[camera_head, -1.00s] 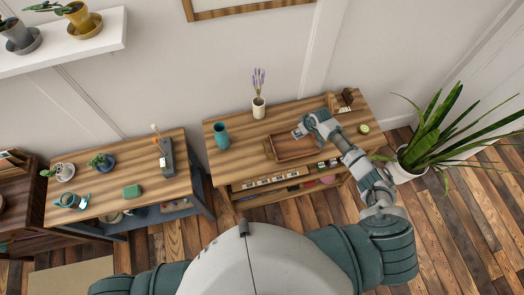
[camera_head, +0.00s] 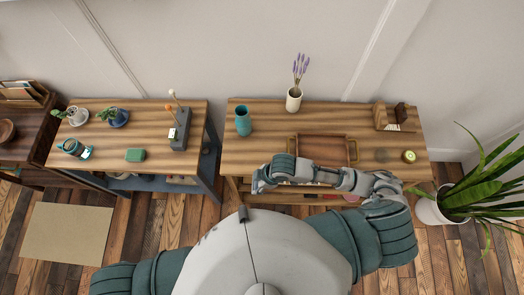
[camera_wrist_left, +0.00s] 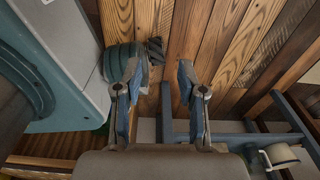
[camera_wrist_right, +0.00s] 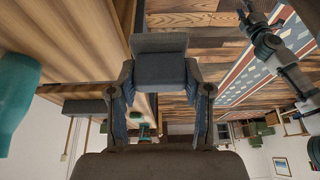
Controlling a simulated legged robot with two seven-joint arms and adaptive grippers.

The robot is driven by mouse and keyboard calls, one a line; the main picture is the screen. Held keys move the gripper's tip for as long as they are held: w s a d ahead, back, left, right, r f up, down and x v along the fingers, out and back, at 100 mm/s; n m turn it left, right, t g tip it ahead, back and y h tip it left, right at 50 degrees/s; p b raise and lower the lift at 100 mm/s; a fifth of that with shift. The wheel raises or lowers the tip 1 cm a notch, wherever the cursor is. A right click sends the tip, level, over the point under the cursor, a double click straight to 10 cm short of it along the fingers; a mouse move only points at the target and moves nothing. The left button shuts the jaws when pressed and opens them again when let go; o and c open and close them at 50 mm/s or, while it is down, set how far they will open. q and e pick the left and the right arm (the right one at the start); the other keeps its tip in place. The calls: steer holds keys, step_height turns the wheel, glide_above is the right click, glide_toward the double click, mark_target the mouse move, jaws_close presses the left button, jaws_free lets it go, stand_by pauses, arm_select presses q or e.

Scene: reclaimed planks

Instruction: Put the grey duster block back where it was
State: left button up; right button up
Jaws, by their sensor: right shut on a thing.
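The grey duster block (camera_wrist_right: 160,65) shows in the right wrist view, dark grey, between the fingertips of my right gripper (camera_wrist_right: 160,88), which is shut on it. In the head view my right gripper (camera_head: 262,182) is over the front left edge of the right wooden table (camera_head: 265,150); the block is not clear there. A wooden tray (camera_head: 353,152) stands on that table, to the right of the gripper. My left gripper (camera_wrist_left: 160,80) is open and empty above the floor in the left wrist view; the head view does not show it.
A teal vase (camera_head: 243,121) and a white vase (camera_head: 293,102) stand behind the gripper. Bookends (camera_head: 381,115) and a round green thing (camera_head: 408,156) are at the right.

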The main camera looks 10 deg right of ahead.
steer(key=w+d, duration=0.1)
steer(key=w, duration=0.2)
steer(key=w+d, duration=0.1)
steer(key=w, duration=0.2)
steer(key=w+d, duration=0.1)
steer(key=w, duration=0.2)
steer(key=shift+d+f, duration=0.1)
steer(key=shift+f, duration=0.25)
steer(key=w+d, duration=0.2)
steer(key=w, duration=0.2)
steer(key=shift+w+d+f, duration=0.25)
steer(key=shift+d+f, duration=0.05)
steer(key=shift+d, duration=0.1)
steer(key=shift+w+d, duration=0.2)
steer(key=shift+w, duration=0.05)
steer(key=shift+f, duration=0.3)
step_height(320, 180, down, 2)
steer(key=shift+a+f, duration=0.3)
steer(key=shift+f, duration=0.15)
steer(key=shift+a, duration=0.15)
steer(key=o, duration=0.9)
steer(key=shift+f, duration=0.1)
steer(key=shift+o, duration=1)
steer(key=shift+d, duration=0.2)
arm_select(q)
steer(key=shift+a, duration=0.4)
arm_select(e)
steer(key=shift+d, duration=0.15)
arm_select(q)
steer(key=shift+d, duration=0.1)
